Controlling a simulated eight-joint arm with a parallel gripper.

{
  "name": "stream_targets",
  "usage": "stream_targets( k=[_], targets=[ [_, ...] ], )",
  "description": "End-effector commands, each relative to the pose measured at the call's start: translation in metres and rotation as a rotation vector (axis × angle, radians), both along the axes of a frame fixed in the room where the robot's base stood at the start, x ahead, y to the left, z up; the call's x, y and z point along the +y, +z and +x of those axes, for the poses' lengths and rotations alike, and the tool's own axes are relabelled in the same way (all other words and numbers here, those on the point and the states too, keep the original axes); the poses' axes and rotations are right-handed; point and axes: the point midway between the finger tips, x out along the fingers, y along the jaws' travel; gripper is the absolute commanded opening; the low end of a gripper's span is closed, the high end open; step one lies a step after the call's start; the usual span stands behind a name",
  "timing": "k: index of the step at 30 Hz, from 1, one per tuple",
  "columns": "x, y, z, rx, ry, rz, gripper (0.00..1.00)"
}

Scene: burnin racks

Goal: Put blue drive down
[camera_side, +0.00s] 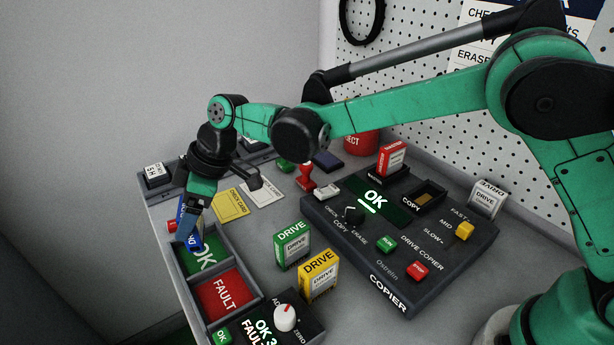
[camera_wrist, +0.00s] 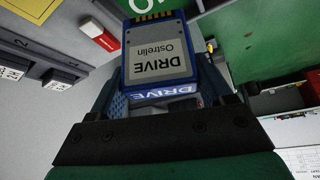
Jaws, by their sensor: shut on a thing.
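My gripper (camera_side: 190,222) is at the left of the table and is shut on the blue drive (camera_side: 195,241). In the wrist view the blue drive (camera_wrist: 158,58) fills the middle, with its grey "DRIVE Ostrelin" label facing the camera and its gold contacts at the far end. In the side view the drive is over the green OK bay (camera_side: 203,257), partly hidden by my gripper. I cannot tell whether it touches the bay floor.
The red FAULT bay (camera_side: 223,296) adjoins the OK bay. A green drive (camera_side: 292,245) and a yellow drive (camera_side: 319,275) stand to the right. The copier (camera_side: 385,283) holds a red drive (camera_side: 391,159). A yellow check card (camera_side: 231,205) lies behind the bays.

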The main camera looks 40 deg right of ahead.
Motion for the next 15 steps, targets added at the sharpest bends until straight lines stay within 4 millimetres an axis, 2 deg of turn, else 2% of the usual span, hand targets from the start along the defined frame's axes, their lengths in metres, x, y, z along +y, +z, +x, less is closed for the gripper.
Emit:
stream_targets(
  k=[8, 15],
  targets=[
    [0.0, -0.036, 0.0, 0.0, 0.0, 0.0, 0.07],
    [0.0, -0.039, 0.0, 0.0, 0.0, 0.0, 0.07]
  ],
)
